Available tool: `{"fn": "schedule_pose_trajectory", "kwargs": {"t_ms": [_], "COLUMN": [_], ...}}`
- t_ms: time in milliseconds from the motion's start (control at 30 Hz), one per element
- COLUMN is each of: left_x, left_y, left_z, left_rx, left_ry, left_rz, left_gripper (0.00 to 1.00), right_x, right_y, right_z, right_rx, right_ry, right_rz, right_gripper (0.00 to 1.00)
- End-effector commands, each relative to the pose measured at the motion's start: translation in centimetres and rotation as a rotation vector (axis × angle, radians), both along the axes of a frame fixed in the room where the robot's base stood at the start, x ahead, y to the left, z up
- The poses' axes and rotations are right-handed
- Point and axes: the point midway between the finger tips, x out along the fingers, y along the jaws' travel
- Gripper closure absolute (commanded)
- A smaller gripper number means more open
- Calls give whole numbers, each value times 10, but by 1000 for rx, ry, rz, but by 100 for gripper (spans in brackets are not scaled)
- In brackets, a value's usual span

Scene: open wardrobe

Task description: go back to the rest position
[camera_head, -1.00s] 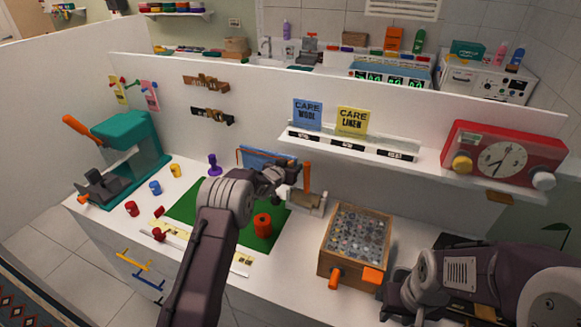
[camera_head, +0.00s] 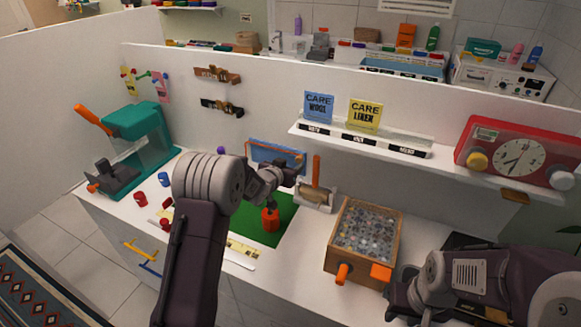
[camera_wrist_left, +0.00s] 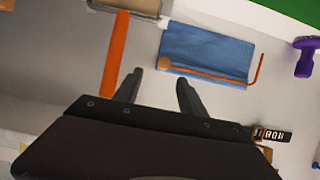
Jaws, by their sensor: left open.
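My left gripper (camera_head: 292,170) is above the back of the counter, in front of the blue cloth (camera_head: 272,152). In the left wrist view the same gripper (camera_wrist_left: 160,84) has its two dark fingers apart with nothing between them. The blue cloth (camera_wrist_left: 205,52) and an orange handle (camera_wrist_left: 115,55) show beyond the fingertips, apart from them as far as I can tell. My right gripper (camera_head: 402,300) is low at the right, beside the wooden box. My arm's own links hide its fingers.
A wooden box of small discs (camera_head: 342,262) stands between my arms. A shelf (camera_head: 420,151) with care cards and a red clock (camera_head: 525,155) juts out at the right. A teal machine (camera_head: 140,122) stands at the left.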

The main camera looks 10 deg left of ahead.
Motion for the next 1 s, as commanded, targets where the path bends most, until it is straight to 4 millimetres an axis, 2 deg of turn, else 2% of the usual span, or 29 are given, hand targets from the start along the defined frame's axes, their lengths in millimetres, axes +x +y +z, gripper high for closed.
{"fn": "schedule_pose_trajectory", "kwargs": {"t_ms": [167, 233, 267, 367, 400, 467, 500, 567, 700, 800, 900, 1000], "left_x": [0, 1, 2, -5, -19, -53, -82, -128, -236, -304, -352, -377], "left_y": [0, -3, -5, -14, -17, -12, -6, 2, 13, 15, 13, 11], "left_z": [0, 8, 17, 69, 87, 88, 78, 53, -9, -43, -63, -69], "left_rx": [0, 0, 1, 0, -9, -11, -5, 7, 31, 40, 50, 59], "left_ry": [0, -13, -28, -99, -100, -19, 68, 218, 562, 785, 953, 1051], "left_rz": [-1, -6, -8, -19, -7, 42, 81, 131, 200, 219, 218, 205], "left_gripper": [52, 52, 52, 52, 52, 52, 52, 52, 52, 52, 52, 52], "right_x": [0, 0, 0, 0, 0, 0, 0, 0, 0, 0, 0, 0], "right_y": [0, 0, 0, 0, 0, 0, 0, 0, 0, 0, 0, 0], "right_z": [0, 0, 0, 0, 0, 0, 0, 0, 0, 0, 0, 0], "right_rx": [0, 0, 0, 0, 0, 0, 0, 0, 0, 0, 0, 0], "right_ry": [0, 0, 0, 0, 0, 0, 0, 0, 0, 0, 0, 0], "right_rz": [0, 0, 0, 0, 0, 0, 0, 0, 0, 0, 0, 0], "right_gripper": [64, 64, 64, 64, 64, 64, 64, 64, 64, 64, 64, 64]}}
